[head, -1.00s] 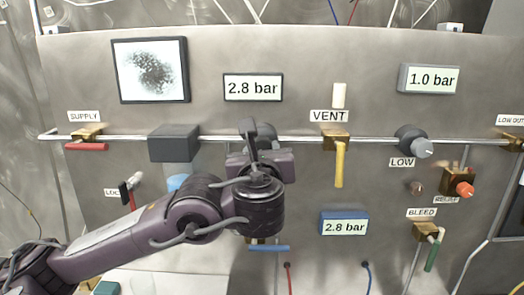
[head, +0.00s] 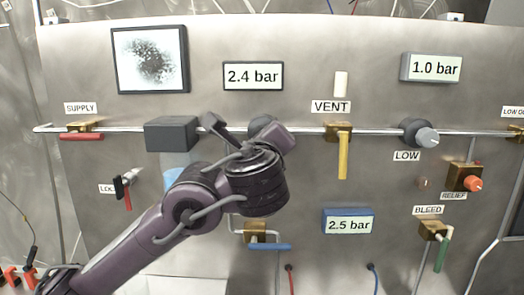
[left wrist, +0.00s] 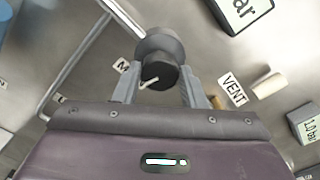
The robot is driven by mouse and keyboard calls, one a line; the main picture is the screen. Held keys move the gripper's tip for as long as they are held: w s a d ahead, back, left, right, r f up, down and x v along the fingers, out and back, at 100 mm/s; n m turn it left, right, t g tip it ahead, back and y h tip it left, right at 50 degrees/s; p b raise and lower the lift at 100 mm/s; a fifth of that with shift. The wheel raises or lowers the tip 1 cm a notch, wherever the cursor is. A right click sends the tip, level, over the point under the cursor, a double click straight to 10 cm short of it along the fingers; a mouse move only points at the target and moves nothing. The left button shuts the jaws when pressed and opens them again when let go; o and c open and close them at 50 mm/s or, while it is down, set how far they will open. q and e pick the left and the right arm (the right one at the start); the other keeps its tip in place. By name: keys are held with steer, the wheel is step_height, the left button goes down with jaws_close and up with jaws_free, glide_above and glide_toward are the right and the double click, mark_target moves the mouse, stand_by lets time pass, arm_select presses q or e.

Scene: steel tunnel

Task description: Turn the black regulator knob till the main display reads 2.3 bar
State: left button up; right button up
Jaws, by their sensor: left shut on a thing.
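The black regulator knob (left wrist: 162,50), with a white pointer line, sits on the pipe. In the head view it is mostly hidden behind my left gripper (head: 240,132). In the left wrist view the two grey fingers of my left gripper (left wrist: 159,82) lie on either side of the knob, shut on it. The main display (head: 253,76), white with a dark frame above the knob, reads 2.4 bar. My right gripper is in neither view.
A blue-framed display (head: 347,222) reads 2.5 bar, and another at upper right (head: 435,68) reads 1.0 bar. The yellow VENT lever (head: 343,157) hangs right of the gripper. A blue-handled valve (head: 262,238) is below it. The red SUPPLY lever (head: 82,137) is far left.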

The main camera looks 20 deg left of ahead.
arm_select(q)
steer(key=shift+f+n+b, duration=0.1)
steer(key=shift+n+b, duration=0.7)
steer(key=shift+n, duration=0.3)
steer(key=o, duration=1)
steer(key=b+v, duration=0.1)
steer(key=v, duration=0.7)
steer(key=shift+w, duration=0.1)
